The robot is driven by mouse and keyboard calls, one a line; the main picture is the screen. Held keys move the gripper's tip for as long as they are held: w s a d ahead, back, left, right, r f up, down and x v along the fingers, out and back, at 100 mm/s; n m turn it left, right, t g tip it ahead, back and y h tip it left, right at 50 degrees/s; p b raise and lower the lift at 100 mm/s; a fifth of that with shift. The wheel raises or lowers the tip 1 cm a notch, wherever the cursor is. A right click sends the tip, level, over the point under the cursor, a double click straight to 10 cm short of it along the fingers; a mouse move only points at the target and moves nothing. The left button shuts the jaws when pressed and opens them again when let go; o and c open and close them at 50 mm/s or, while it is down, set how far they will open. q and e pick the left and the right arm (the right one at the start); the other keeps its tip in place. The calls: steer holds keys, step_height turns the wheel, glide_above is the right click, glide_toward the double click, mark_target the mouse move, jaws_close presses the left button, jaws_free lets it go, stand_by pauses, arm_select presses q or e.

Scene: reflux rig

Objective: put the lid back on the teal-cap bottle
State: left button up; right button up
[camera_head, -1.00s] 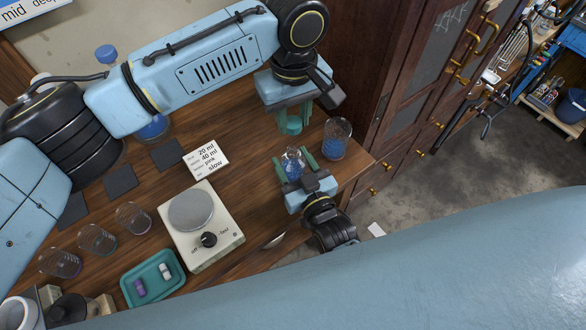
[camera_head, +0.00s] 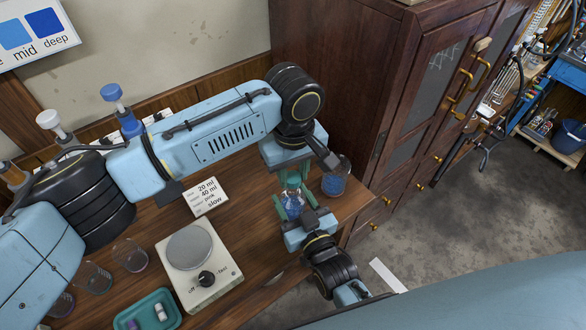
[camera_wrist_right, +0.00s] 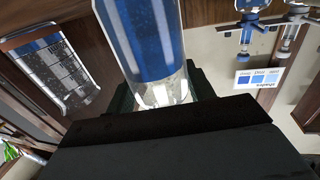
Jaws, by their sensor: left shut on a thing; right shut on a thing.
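The bottle (camera_head: 292,205), clear with blue liquid, is held upright by my right gripper (camera_head: 293,212) near the table's right end. The bottle (camera_wrist_right: 145,40) fills the top middle of the right wrist view, between the dark fingers. My left gripper (camera_head: 292,177) is directly above it, shut on the teal lid (camera_head: 293,183). The lid is at the bottle's mouth, in line with the neck. My fingers partly hide the join, so I cannot tell whether the lid is seated.
A beaker of blue liquid (camera_head: 333,184) stands close right of both grippers; it also shows in the right wrist view (camera_wrist_right: 50,68). A hotplate (camera_head: 212,275), a label card (camera_head: 206,196) and a teal tray (camera_head: 160,300) lie left. A wooden cabinet (camera_head: 340,60) stands behind.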

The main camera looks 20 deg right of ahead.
mark_target(293, 204)
arm_select(q)
steer(key=shift+f, duration=0.85)
steer(key=shift+f, duration=0.55)
